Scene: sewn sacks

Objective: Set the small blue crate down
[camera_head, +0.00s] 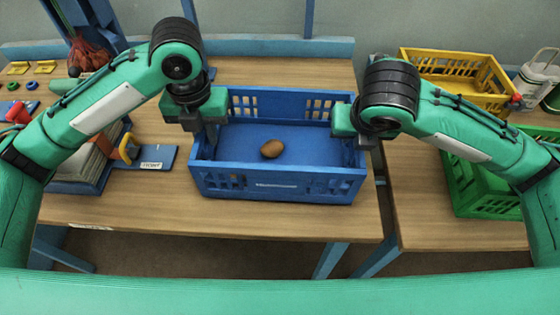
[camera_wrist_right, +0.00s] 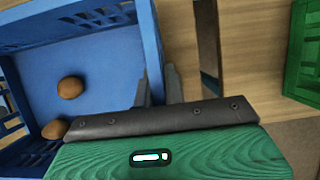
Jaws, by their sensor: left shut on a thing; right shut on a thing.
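The small blue crate (camera_head: 278,185) is at the right part of the left wooden table, level, with slotted walls. A brown potato-like object (camera_head: 272,149) lies on its floor. The right wrist view shows the crate (camera_wrist_right: 146,45) with two such brown objects (camera_wrist_right: 70,87). My left gripper (camera_head: 197,124) is shut on the crate's left wall. My right gripper (camera_head: 366,138) is shut on its right wall; its fingers (camera_wrist_right: 158,88) straddle that wall in the wrist view. I cannot tell whether the crate's underside touches the table; its base is hidden.
A gap separates this table (camera_head: 300,222) from the right table (camera_head: 425,215). A green crate (camera_head: 480,185) and a yellow crate (camera_head: 465,80) stand on the right. A blue holder with sacks (camera_head: 85,165) and a labelled blue plate (camera_head: 158,157) lie left. The table front is clear.

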